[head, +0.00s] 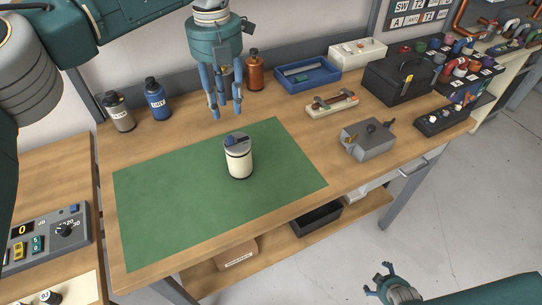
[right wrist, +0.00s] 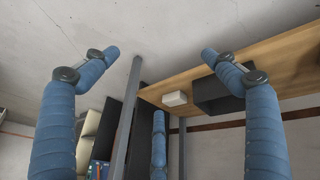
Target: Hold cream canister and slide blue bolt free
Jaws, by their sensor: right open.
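The cream canister (head: 239,164) stands upright on the green mat (head: 180,200), with a grey lid. The blue bolt (head: 236,139) lies across the top of the lid. My left gripper (head: 225,112) hangs fingers down above the back of the mat, behind the canister and apart from it. Its fingers are spread and hold nothing. My right gripper (head: 380,271) is low over the floor in front of the bench, far from the canister. The right wrist view shows its fingers (right wrist: 160,60) wide apart and empty.
Grey (head: 119,112) and blue (head: 157,100) bottles stand at the back left, an orange bottle (head: 254,70) behind my left gripper. A blue tray (head: 307,74), a grey box (head: 368,139) and a black case (head: 398,80) stand right of the mat. The mat around the canister is clear.

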